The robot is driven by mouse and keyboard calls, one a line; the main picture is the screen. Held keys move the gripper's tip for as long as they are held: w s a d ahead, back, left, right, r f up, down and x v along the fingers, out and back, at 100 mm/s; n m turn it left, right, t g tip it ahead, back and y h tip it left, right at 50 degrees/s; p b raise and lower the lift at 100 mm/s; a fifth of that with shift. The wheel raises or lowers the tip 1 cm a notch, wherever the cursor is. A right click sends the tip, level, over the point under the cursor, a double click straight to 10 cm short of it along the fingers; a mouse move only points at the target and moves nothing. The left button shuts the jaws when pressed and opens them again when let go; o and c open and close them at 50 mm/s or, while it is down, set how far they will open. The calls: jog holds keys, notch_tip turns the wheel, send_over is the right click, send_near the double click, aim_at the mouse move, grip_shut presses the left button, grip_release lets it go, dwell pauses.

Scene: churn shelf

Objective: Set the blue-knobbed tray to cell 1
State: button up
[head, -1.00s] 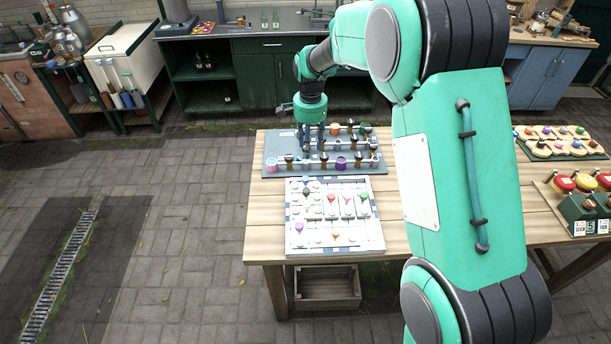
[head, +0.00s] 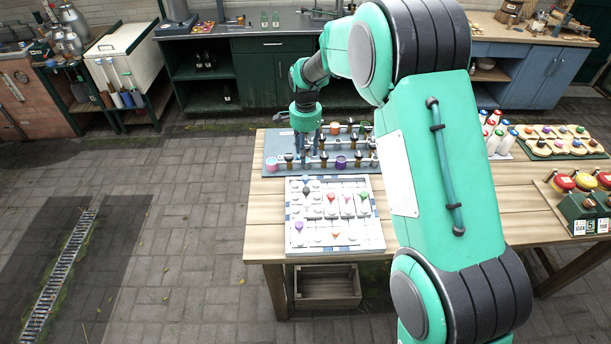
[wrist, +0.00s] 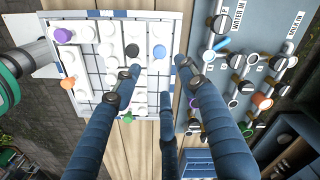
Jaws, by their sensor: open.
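The white slide board (head: 292,247) lies on the wooden table and carries several pale trays with coloured knobs. The blue knob (head: 307,178) is at the board's far edge in the head view. In the wrist view the blue knob (wrist: 159,52) sits beside a black knob (wrist: 131,50), near the board's checked edge. My gripper (head: 306,160) is open and empty, pointing down just beyond the board's far edge. In the wrist view its spread fingers (wrist: 160,76) reach toward the blue knob, apart from it. I cannot read any cell numbers.
A grey valve panel (head: 272,150) with pipes, dark knobs and coloured rings stands right behind the board, below my fingers. Purple (wrist: 63,36), orange (wrist: 68,83) and green (wrist: 128,117) knobs stand on other trays. Bottles (head: 495,135) and red-topped devices (head: 564,183) are farther right.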

aim_at(306, 177)
notch_tip(306, 177, down, 12)
jog(key=shift+f+b, duration=0.1)
jog(key=shift+b, duration=0.55)
grip_shut()
